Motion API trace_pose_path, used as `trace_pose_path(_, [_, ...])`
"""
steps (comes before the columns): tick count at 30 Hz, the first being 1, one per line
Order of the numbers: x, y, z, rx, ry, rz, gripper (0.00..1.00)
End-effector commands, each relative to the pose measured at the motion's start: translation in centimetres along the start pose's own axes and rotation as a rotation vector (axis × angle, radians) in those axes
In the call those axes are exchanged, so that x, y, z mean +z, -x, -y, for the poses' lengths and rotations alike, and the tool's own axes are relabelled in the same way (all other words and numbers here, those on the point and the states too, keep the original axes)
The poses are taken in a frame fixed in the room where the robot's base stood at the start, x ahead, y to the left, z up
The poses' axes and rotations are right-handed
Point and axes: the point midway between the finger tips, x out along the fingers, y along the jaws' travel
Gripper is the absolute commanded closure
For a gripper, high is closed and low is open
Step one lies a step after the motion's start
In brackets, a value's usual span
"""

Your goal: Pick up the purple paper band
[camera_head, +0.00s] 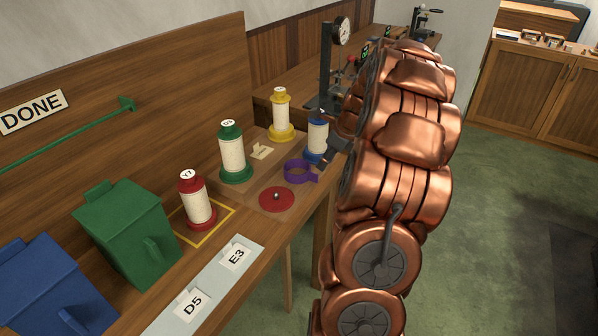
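The purple paper band (298,172) is a ring with a short tab on its right side. It lies on the wooden bench between the red disc (277,199) and the blue-capped spool (317,138). My copper arm comes in from the right. The dark end of my gripper (327,160) shows just right of the band, beside its tab. Much of the gripper is hidden by the arm or too small to make out. I cannot tell whether it touches the band or how its fingers stand.
A red spool (195,201) stands in a yellow square outline. A green spool (232,153) and a yellow spool (281,116) stand behind the band. A small tan card (261,151) lies between them. Green (126,235) and blue (50,285) bins are at left.

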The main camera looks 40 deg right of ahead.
Motion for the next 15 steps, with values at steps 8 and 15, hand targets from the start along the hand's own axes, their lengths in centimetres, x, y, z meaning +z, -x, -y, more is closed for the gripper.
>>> trace_pose_path(8, [-0.1, -2.2, 0.2, 0.0, -0.017, 0.001, 0.66])
trace_pose_path(15, [0.1, -3.8, 0.1, 0.003, -0.014, -0.001, 0.66])
